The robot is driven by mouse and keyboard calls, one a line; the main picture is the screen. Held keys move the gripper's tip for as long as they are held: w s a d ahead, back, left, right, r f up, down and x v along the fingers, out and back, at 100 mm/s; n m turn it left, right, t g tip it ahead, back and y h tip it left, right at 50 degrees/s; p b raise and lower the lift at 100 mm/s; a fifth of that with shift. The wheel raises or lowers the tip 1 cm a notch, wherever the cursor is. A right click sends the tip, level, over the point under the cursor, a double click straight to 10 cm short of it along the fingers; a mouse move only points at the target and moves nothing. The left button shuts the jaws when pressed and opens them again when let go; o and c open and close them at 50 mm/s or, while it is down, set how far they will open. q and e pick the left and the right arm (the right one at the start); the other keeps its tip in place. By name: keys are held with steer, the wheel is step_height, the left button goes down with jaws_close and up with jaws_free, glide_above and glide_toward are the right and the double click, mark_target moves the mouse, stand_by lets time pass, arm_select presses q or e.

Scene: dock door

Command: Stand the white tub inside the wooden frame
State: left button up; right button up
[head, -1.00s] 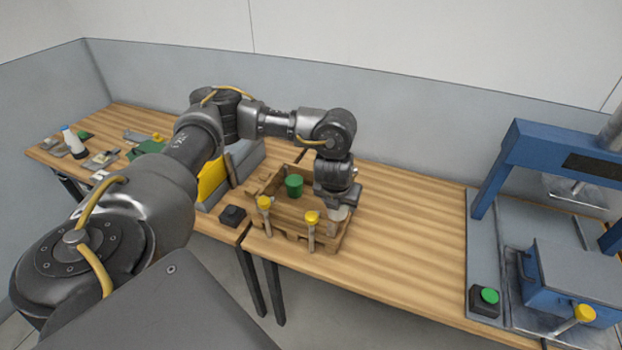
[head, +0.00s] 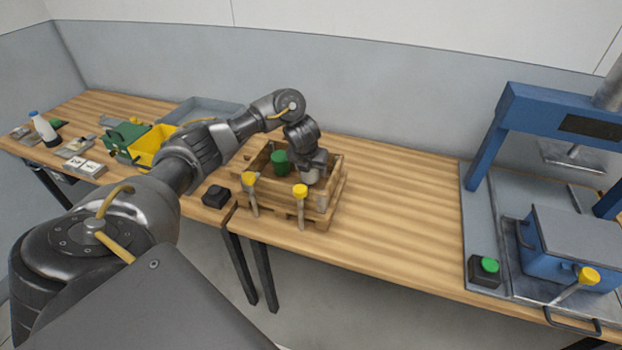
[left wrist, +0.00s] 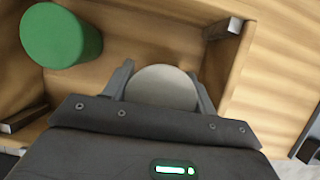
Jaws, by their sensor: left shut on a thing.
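The wooden frame (head: 325,215) stands on the table with a green cylinder (head: 280,162) inside it at the left. My left gripper (head: 312,169) points down over the right part of the frame and is shut on the white tub (head: 311,177). In the left wrist view the tub (left wrist: 162,87) shows its round pale top between the two fingers, over the frame's floor (left wrist: 160,42) and close to a side wall. The green cylinder (left wrist: 60,36) is apart from it. I cannot tell whether the tub touches the floor. My right gripper is not in view.
Yellow-topped clamps (head: 249,180) (head: 301,192) stand at the frame's front side. A black box (head: 215,195) is left of it, with a yellow bin (head: 152,146) and a grey tray (head: 200,108) beyond. A blue press (head: 550,120) stands right. The table between is clear.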

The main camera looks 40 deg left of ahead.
mark_target(311, 176)
arm_select(q)
steer(key=shift+f+b, duration=0.4)
steer(key=shift+f, duration=1.2)
steer(key=o, duration=1.1)
steer(key=shift+o, duration=0.2)
steer(key=p+v, duration=0.6)
steer(key=v, duration=0.6)
steer(key=shift+w+r+p, duration=0.1)
steer(key=shift+r+p, duration=0.05)
steer(key=shift+p, duration=0.15)
